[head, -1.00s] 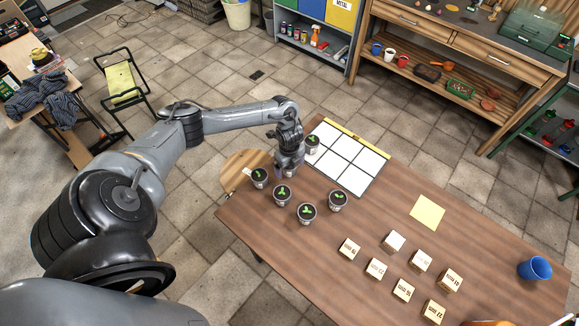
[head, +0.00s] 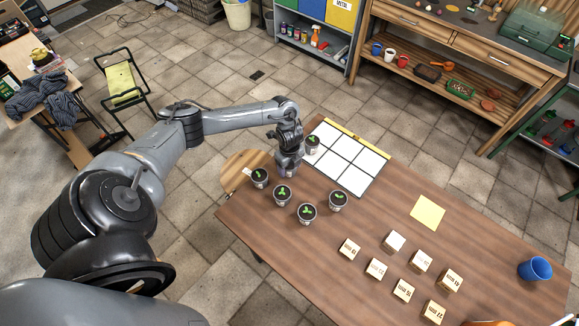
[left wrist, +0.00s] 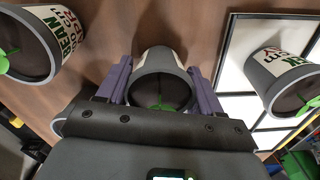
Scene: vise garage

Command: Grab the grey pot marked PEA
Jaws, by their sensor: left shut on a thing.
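My left gripper (head: 287,171) is at the far left end of the wooden table. In the left wrist view its two purple fingers (left wrist: 160,88) are shut on a grey pot (left wrist: 161,88) with dark soil and a green sprout. No marking shows on that pot, so I cannot tell whether it reads PEA. In the head view the gripper mostly hides it. Several similar pots stand in front, one of them this near pot (head: 282,196). Another pot (head: 312,144) stands on the white gridded tray (head: 347,158). My right gripper is not in view.
In the left wrist view a pot marked BEAN (left wrist: 35,45) is at the left and another labelled pot (left wrist: 285,78) at the right. Several lettered blocks (head: 403,290), a yellow sheet (head: 427,212) and a blue cup (head: 535,268) are farther right on the table (head: 385,215).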

